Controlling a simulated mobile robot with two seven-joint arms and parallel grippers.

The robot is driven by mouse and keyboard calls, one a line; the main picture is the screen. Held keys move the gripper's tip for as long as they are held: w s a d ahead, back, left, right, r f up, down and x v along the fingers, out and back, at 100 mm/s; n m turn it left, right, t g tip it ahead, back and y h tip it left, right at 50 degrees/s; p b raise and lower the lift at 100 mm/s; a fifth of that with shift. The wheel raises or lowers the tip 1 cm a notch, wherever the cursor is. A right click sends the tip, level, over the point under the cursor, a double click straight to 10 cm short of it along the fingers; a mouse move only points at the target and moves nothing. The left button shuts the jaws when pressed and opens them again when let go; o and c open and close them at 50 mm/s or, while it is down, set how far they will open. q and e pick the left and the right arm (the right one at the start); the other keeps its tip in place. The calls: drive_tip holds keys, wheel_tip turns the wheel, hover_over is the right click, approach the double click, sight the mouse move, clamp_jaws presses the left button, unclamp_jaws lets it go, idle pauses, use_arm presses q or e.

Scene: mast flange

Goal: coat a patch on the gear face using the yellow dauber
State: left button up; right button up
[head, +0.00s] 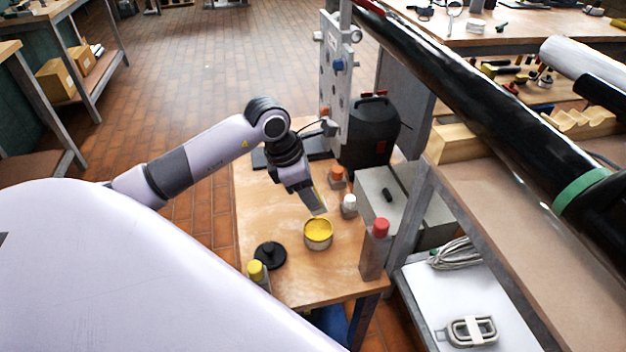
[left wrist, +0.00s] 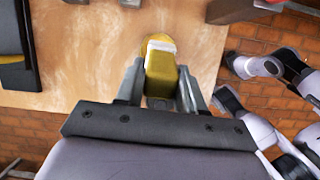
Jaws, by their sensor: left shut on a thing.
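My left gripper (head: 317,206) points down over the wooden bench, just above and behind an open tin of yellow paste (head: 318,231). In the left wrist view the gripper (left wrist: 161,88) is shut on the yellow dauber (left wrist: 161,78), a yellow block between the two grey fingers. A pale band and a rounded yellow shape show beyond it; I cannot tell whether the dauber touches the paste. An upright grey plate (head: 331,95) with bolts and a blue knob stands at the back of the bench. I cannot make out the gear face for sure. My right gripper is not in view.
A black lid (head: 270,255) and a yellow-capped bottle (head: 256,271) stand left of the tin. White-capped (head: 349,205), orange-capped (head: 337,177) and red-capped (head: 376,250) containers stand to its right. A long black mast (head: 480,100) crosses the right side.

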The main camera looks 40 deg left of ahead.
use_arm(q)
drive_tip(key=shift+f+b, duration=1.45)
drive_tip(key=shift+f, duration=1.05)
drive_tip(key=shift+f+b, duration=0.5)
drive_tip(key=shift+b, duration=0.05)
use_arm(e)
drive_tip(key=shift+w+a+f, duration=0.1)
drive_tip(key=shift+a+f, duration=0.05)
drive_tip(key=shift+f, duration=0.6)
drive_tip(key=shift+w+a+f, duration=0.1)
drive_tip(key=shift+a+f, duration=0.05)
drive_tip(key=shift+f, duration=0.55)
use_arm(q)
drive_tip(key=shift+f+b, duration=0.4)
drive_tip(key=shift+f, duration=0.05)
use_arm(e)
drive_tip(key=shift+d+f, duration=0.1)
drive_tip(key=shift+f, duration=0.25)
use_arm(q)
drive_tip(key=shift+f, duration=0.2)
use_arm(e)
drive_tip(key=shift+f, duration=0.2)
use_arm(q)
drive_tip(key=shift+r+p, duration=2.3)
drive_tip(key=shift+r, duration=1.35)
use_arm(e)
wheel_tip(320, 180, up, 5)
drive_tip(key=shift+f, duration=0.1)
